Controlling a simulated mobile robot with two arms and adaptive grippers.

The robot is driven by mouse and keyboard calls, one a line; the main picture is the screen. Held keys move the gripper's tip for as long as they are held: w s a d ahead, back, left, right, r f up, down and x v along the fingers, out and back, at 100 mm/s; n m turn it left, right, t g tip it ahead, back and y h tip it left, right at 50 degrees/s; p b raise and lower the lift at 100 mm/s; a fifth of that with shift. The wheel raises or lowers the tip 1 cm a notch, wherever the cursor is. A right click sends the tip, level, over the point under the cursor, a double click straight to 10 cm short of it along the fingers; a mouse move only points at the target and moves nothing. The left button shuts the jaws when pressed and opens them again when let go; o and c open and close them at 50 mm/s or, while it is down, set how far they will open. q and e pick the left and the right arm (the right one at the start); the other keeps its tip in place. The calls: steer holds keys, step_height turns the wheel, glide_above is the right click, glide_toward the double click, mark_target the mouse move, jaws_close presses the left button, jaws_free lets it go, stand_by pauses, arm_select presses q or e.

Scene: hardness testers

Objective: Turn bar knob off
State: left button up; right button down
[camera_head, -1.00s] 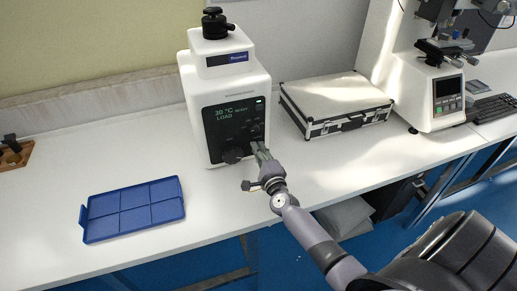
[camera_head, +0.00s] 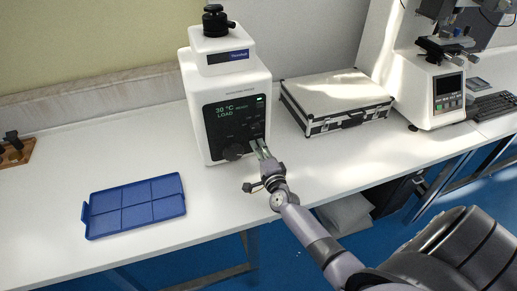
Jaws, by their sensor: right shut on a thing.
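The white machine (camera_head: 225,85) stands on the bench with a dark control panel (camera_head: 233,118) on its front. The panel's screen reads 30 °C and LOAD. A round dark knob (camera_head: 233,152) sits at the panel's lower middle. My right gripper (camera_head: 257,145) reaches in from the lower right, with its fingertips at the panel's lower right. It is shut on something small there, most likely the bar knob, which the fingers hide. How the bar is turned cannot be seen. My left gripper is not in view.
A blue divided tray (camera_head: 135,207) lies on the bench at the left. A silver case (camera_head: 336,101) stands right of the machine. A white tester (camera_head: 432,88) and a keyboard (camera_head: 494,106) are farther right. A wooden holder (camera_head: 16,152) sits at the far left.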

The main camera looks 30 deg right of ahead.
steer(key=c, duration=1.6)
jaws_free()
steer(key=shift+c, duration=0.2)
steer(key=shift+s, duration=0.1)
steer(key=v, duration=1.2)
steer(key=shift+f, duration=0.1)
